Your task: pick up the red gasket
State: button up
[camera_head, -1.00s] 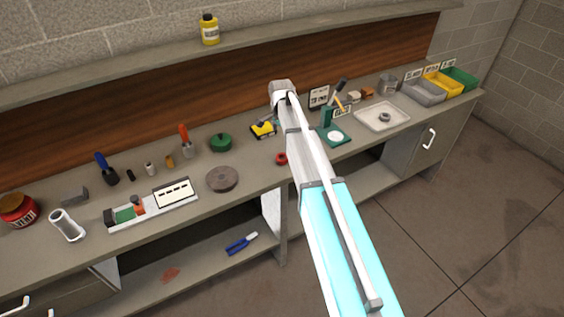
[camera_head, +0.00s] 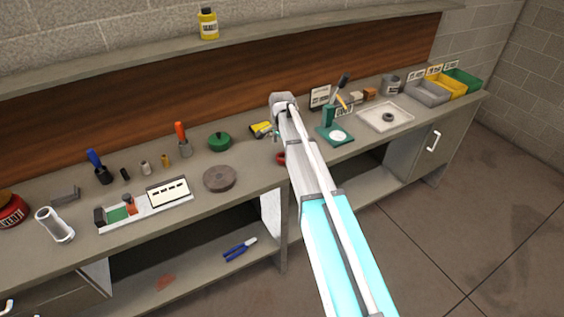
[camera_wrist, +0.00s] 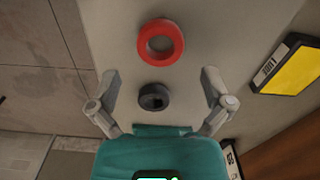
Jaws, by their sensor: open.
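The red gasket (camera_wrist: 143,42) is a flat ring lying on the grey bench top, whole in the wrist view, ahead of my fingertips. In the head view the red gasket (camera_head: 279,158) shows near the bench's front edge, partly covered by my arm. My gripper (camera_wrist: 160,74) is open above the bench, its fingers spread left and right with nothing held. A smaller dark grey ring (camera_wrist: 154,88) lies between the fingers in the picture, close to the gasket but apart from it. In the head view my arm hides most of my gripper.
A yellow-faced device (camera_wrist: 290,70) lies right of the gasket in the wrist view. Around my arm in the head view are a green round item (camera_head: 220,141), a brown disc (camera_head: 220,179), a green stand (camera_head: 335,134) and a white tray (camera_head: 370,116). The bench's front edge is near.

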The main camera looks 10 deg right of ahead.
aim_at(282, 156)
jog(key=shift+f, duration=0.15)
dwell(0.3)
jog(key=shift+w+d+f+b, duration=0.1)
jog(key=shift+f+b, duration=1.15)
jog(key=shift+b, duration=0.05)
jog(key=shift+d+f+b, duration=0.1)
jog(key=shift+f+b, duration=1.15)
jog(key=shift+b, duration=0.05)
jog(key=c, duration=1)
